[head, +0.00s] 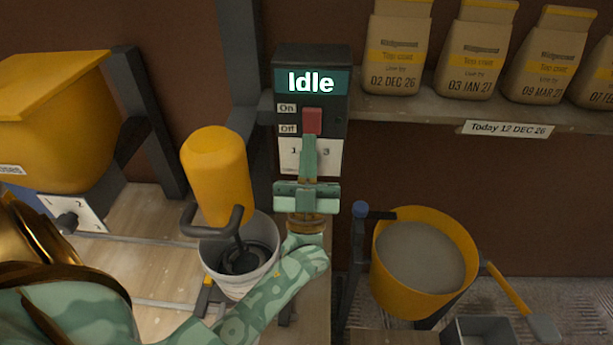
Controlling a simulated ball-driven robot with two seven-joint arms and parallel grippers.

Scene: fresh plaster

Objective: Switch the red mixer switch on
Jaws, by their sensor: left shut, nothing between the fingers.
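The red mixer switch (312,120) sits on a dark control box (335,62). It is beside the labels "On" above and "Off" below. The box's display (311,82) reads "Idle". My left gripper (309,142) is shut and empty, its fingertips just below the red switch in the picture. I cannot tell whether they touch it. The gripper hides part of a white number panel under the switch. The yellow mixer (217,175) stands left of the box, its paddle down in a white bucket (212,262). My right gripper is not in view.
A shelf (420,108) at the upper right holds several paper bags (475,50) with dates, and a label (507,129) reading "Today 12 DEC 26". A yellow bucket of grey material (425,262) stands at right. A yellow hopper (50,120) with a numbered dial (70,220) is at left.

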